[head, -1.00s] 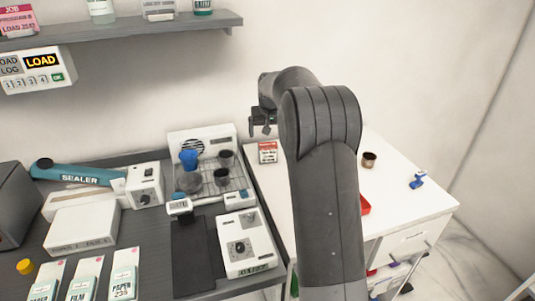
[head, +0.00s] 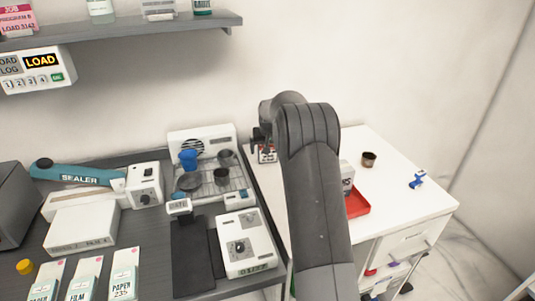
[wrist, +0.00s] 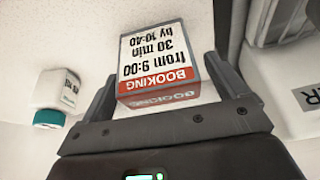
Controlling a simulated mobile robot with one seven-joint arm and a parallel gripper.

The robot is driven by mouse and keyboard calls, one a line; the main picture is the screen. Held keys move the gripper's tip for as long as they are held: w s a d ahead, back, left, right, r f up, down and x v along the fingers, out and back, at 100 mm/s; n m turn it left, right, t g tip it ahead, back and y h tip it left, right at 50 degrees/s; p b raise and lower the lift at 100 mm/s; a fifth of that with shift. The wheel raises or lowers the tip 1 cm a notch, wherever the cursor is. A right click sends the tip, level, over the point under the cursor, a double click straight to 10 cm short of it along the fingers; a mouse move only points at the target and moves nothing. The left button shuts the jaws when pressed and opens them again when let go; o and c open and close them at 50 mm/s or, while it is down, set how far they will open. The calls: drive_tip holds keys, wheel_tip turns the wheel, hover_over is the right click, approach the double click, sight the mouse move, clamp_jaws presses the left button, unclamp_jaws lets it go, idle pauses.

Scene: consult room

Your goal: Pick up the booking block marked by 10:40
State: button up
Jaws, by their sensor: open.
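The booking block (wrist: 160,62) is a white box with a red band. In the wrist view its text reads upside down: "BOOKING", "from 9:00", "30 min", "by 10:40". In the head view the block (head: 268,156) stands on the white cabinet top near its left edge, partly hidden by my gripper (head: 263,141). In the wrist view my gripper (wrist: 158,72) is open, with one finger on each side of the block. I cannot tell whether either finger touches it.
A white bottle with a teal cap (wrist: 55,100) lies left of the block in the wrist view. On the cabinet are a red tray (head: 358,203), a brown cup (head: 369,159) and a blue item (head: 417,181). A white rack unit (head: 208,140) stands left on the grey bench.

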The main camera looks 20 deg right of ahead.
drive_tip(key=c, duration=1.1)
drive_tip(key=shift+r, duration=0.2)
